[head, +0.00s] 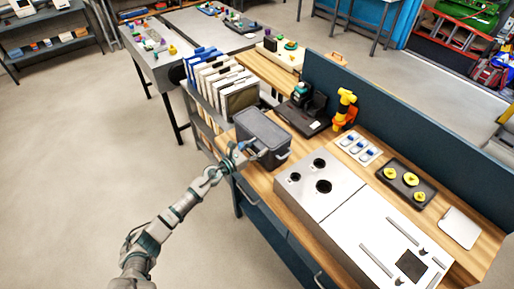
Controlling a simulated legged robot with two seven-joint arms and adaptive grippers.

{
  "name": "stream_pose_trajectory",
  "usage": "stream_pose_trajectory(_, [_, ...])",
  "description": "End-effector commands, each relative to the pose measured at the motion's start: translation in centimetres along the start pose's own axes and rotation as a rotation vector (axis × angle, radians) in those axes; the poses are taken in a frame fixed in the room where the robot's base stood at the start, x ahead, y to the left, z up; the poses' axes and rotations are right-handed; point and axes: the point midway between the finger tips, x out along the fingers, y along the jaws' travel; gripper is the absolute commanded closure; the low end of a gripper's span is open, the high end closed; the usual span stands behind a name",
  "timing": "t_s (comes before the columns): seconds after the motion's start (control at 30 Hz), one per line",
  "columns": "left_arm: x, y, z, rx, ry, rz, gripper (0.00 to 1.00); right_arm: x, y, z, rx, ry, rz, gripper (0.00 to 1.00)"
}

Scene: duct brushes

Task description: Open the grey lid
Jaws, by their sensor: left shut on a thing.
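A dark grey box (272,155) stands on the wooden bench, with a grey lid (263,124) on top that looks closed. My left arm reaches in from the lower left. My left gripper (247,149) is at the box's near left side, just below the lid's edge. It is shut on what appears to be the front of the grey lid; the fingers are small and hide the exact contact. My right gripper is not in view.
A white-and-grey panel (318,187) with dark holes lies right of the box. A rack of upright folders (217,84) stands beyond the box. The floor at left is clear.

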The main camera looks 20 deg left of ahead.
Motion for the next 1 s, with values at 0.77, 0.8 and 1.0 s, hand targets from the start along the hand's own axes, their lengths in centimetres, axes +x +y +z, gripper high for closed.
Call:
stream_pose_trajectory(0.77, [0.7,0.1,5.2,0.006,-0.012,0.003,1.0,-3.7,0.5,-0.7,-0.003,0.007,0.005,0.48])
stream_pose_trajectory(0.8, [0.9,0.1,5.7,0.006,-0.013,0.002,1.0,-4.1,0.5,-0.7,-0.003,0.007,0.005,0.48])
stream_pose_trajectory(1.0, [2.4,0.2,8.2,0.005,-0.014,0.002,1.0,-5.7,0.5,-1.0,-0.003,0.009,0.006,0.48])
